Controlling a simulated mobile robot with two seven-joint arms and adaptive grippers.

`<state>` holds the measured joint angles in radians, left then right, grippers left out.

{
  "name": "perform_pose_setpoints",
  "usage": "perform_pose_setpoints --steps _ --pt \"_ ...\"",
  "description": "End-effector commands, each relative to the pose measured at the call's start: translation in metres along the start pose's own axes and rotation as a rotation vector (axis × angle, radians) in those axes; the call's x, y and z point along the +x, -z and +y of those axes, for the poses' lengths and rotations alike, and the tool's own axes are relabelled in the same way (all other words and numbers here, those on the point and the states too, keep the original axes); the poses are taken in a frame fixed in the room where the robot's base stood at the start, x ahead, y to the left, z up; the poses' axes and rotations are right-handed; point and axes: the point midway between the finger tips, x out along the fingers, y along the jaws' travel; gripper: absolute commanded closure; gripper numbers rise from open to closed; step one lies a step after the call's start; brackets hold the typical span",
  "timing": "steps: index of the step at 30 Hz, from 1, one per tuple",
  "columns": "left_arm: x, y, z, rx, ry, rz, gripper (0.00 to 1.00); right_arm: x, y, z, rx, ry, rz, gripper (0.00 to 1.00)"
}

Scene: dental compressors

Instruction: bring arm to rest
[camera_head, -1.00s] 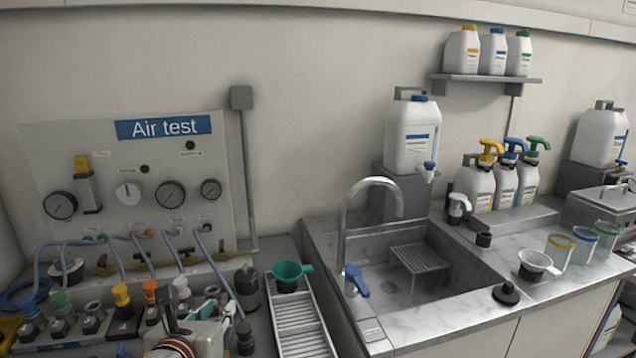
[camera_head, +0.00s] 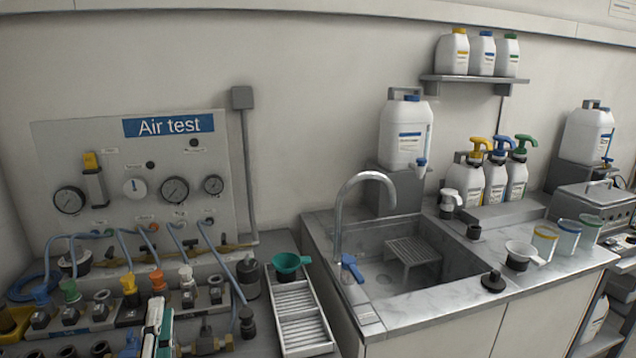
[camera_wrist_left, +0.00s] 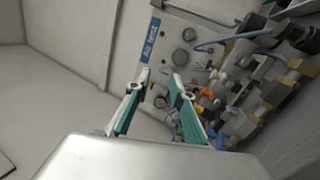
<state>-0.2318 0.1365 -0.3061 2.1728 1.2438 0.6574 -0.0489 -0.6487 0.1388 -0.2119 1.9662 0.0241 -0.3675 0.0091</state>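My left gripper (camera_head: 147,328) shows at the bottom left of the head view, with white and teal fingers in front of the valve bench. In the left wrist view its two fingers (camera_wrist_left: 160,80) stand apart with nothing between them, so it is open and empty. They point toward the Air test panel (camera_wrist_left: 172,45) and the fittings beside it. My right gripper is in neither view.
The Air test panel (camera_head: 132,183) with gauges and blue hoses stands above a row of coloured valves (camera_head: 128,291). A green funnel (camera_head: 290,263) sits on a ribbed tray (camera_head: 301,314). A sink (camera_head: 372,270), pump bottles (camera_head: 496,180) and measuring cups (camera_head: 567,238) are to the right.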

Motion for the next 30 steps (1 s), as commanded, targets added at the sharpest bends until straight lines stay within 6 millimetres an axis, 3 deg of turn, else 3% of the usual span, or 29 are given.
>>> perform_pose_setpoints --steps 5,9,14,18,24,30 --pt "-0.06 -0.048 -0.059 0.521 0.024 -0.3 0.77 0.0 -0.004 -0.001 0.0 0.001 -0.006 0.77" --pt "-0.123 -0.068 -0.129 0.89 0.091 -0.559 0.77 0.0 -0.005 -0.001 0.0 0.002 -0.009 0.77" --pt "-0.201 -0.058 -0.205 1.236 0.192 -0.83 0.77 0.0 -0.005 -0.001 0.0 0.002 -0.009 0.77" --pt "-0.26 -0.031 -0.254 1.467 0.278 -1.026 0.77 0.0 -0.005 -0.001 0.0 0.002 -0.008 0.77" --pt "-0.308 0.0 -0.284 1.646 0.351 -1.183 0.77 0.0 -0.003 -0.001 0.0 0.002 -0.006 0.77" --pt "-0.315 0.006 -0.289 1.678 0.363 -1.21 0.77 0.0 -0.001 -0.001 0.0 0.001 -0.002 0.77"
